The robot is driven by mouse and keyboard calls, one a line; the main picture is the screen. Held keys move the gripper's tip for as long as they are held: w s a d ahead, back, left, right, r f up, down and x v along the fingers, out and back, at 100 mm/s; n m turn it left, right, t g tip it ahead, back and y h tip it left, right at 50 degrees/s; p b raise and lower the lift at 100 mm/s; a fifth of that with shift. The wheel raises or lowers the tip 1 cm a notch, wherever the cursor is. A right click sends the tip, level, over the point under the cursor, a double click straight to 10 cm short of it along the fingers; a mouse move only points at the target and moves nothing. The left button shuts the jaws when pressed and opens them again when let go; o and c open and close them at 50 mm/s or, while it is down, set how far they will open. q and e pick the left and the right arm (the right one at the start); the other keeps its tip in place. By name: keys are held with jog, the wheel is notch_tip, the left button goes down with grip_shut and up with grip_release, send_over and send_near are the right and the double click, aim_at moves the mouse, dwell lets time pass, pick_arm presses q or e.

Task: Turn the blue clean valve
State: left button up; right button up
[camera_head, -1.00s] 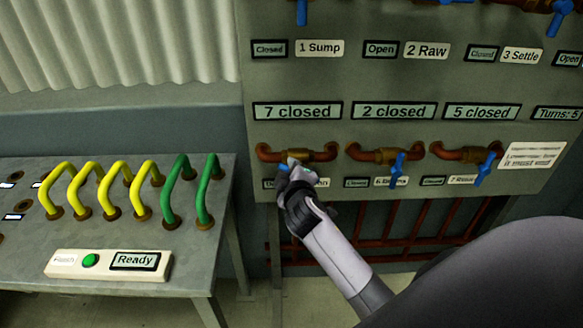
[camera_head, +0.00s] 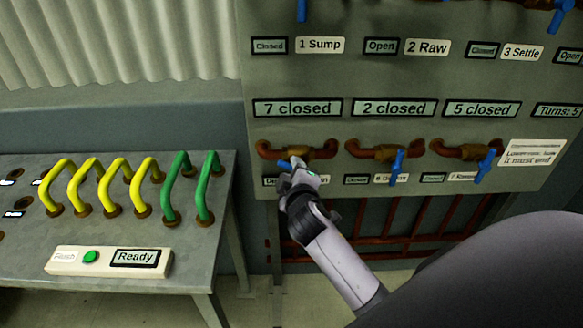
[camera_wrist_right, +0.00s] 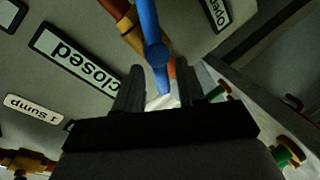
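The valve at the left of the lower row has a blue handle (camera_head: 285,166) under a rusty pipe (camera_head: 270,152). Its name plate is mostly covered by my right gripper (camera_head: 299,172), so I cannot read it in full. In the right wrist view, the blue handle (camera_wrist_right: 150,30) reaches down between the two dark fingers of my right gripper (camera_wrist_right: 160,82). The fingers are apart, with gaps showing on both sides of the handle. My left gripper is not in view.
Two more blue valve handles, a middle one (camera_head: 397,168) and a right one (camera_head: 484,166), hang in the same row. Displays above read "7 closed" (camera_head: 297,109), "2 closed" (camera_head: 393,109) and "5 closed" (camera_head: 480,109). A bench (camera_head: 205,258) with yellow and green handles stands left.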

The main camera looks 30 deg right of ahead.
jog(key=shift+v, duration=2.25)
